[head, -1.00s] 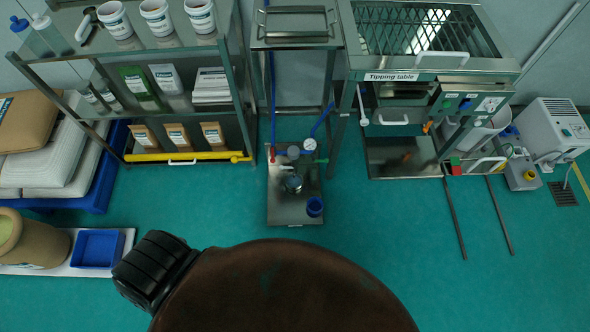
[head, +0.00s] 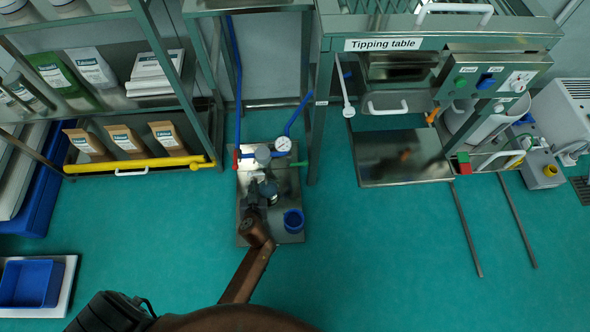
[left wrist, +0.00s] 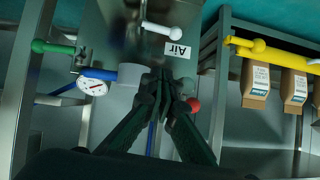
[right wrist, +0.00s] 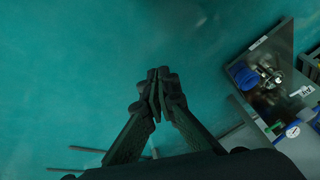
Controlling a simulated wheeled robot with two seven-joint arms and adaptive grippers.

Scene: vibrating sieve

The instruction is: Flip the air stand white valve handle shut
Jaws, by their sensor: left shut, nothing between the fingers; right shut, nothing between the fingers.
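The air stand (head: 245,225) is a grey metal plate with a gauge (head: 283,144), a blue cup (head: 293,220) and pipe fittings. The left wrist view shows its upside-down "Air" label (left wrist: 179,49) and, just beyond it, the white valve handle (left wrist: 172,28), a ball-ended lever lying across the picture. A green handle (left wrist: 52,47) and a red knob (left wrist: 193,105) also show there. My left gripper (left wrist: 160,76) is shut and empty, its tips over the stand, short of the white handle in the picture. In the head view my arm covers part of the fittings. My right gripper (right wrist: 156,76) is shut and empty over bare floor.
A shelf rack with a yellow pipe (head: 140,165) stands left of the air stand. The tipping table (head: 440,60) stands to the right, with two rods (head: 465,230) on the floor. The green floor right of the stand is clear. A blue bin (head: 32,283) lies lower left.

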